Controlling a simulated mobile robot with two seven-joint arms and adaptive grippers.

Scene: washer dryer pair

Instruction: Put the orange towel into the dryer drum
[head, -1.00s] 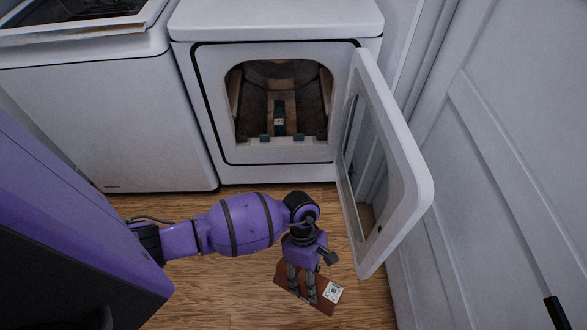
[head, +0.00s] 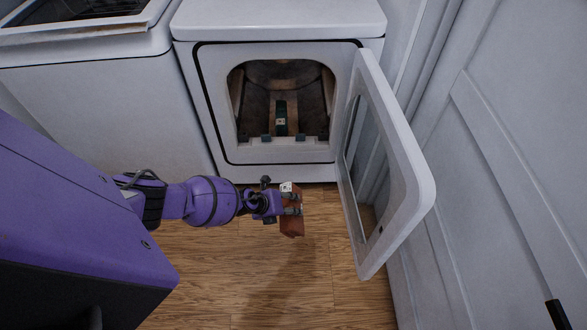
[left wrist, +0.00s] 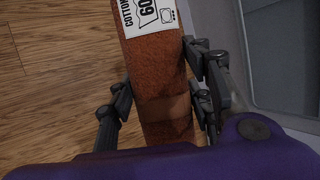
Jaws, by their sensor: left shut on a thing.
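The orange towel (head: 291,222) is a folded rust-orange bundle with a white label, held above the floor in front of the dryer. My left gripper (head: 294,204) is shut on it. In the left wrist view the towel (left wrist: 162,85) lies between the fingers of the left gripper (left wrist: 160,105), its label reading "COTTON" and "60". The dryer (head: 270,175) has its door (head: 421,190) swung open to the right. The drum (head: 262,92) is open to view, with a dark green item (head: 281,117) bearing a white label inside. My right gripper is not in view.
A white washer (head: 110,120) with an open top stands left of the dryer. The open dryer door juts forward to the right of the gripper. A white panelled door (head: 500,170) closes off the right side. Wooden floor (head: 270,285) is clear in front.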

